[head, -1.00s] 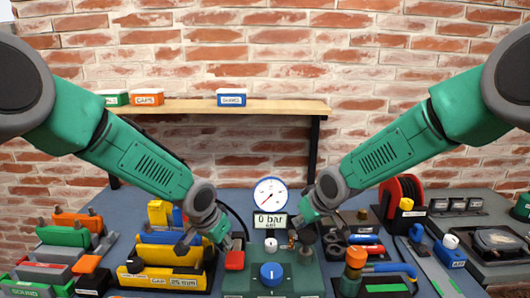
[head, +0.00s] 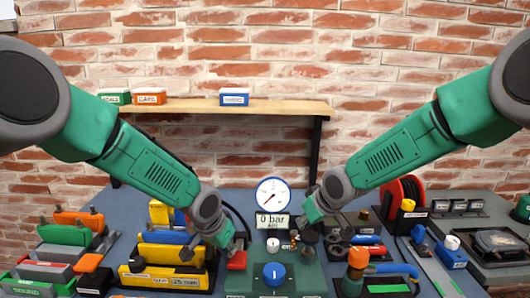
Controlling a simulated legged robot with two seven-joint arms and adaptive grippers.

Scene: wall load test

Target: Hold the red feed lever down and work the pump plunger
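The red feed lever (head: 237,260) shows its red end at the left side of the green pump base (head: 304,275). My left gripper (head: 232,247) is right at the red lever, partly over it; whether its fingers press on it I cannot tell. The round gauge (head: 273,194) has a display reading 0 bar (head: 272,222). A blue knob (head: 274,274) sits on the front of the base. My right gripper (head: 305,238) is at the dark round pump plunger knob (head: 309,236) on the right of the base. Its fingers are small and partly hidden, so its grip is unclear.
Yellow and blue blocks in a holder (head: 163,277) stand left of the pump. An orange-topped tool (head: 357,262) and a blue-handled tool (head: 395,268) lie to the right. A red hose reel (head: 400,193) stands behind them. A wooden shelf (head: 200,106) holds small boxes.

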